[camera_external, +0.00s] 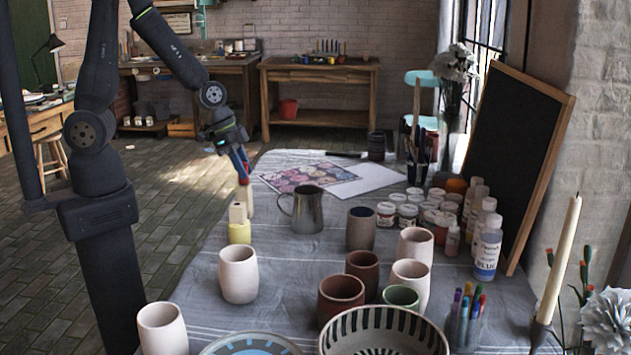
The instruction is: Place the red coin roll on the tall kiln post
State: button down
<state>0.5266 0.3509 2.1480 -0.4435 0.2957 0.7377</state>
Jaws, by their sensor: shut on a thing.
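My gripper (241,172) hangs fingers down over the left edge of the cloth-covered table, shut on the small red coin roll (244,174). The fingers partly hide the roll. A cream upright post (248,202) stands directly below it and looks like the tall kiln post. The roll's lower end appears at or just above the post's top; I cannot tell if they touch. A shorter cream block (237,213) and a pale yellow piece (239,233) stand in front of the post. I cannot tell whether the cream block rests on the yellow piece.
A white cup (238,274) stands nearer the camera, in front of the yellow piece. A metal pitcher (307,210) stands to the right, with papers (360,181) behind it. Several cups, bowls and paint jars crowd the right side. Bare cloth lies between post and pitcher.

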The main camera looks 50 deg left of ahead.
jog(key=shift+f, duration=0.1)
jog(key=c, duration=1.2)
grip_release()
jog(key=shift+o, duration=0.2)
jog(key=v, duration=1.2)
jog(key=shift+w, duration=0.1)
jog(key=shift+x, duration=6.05)
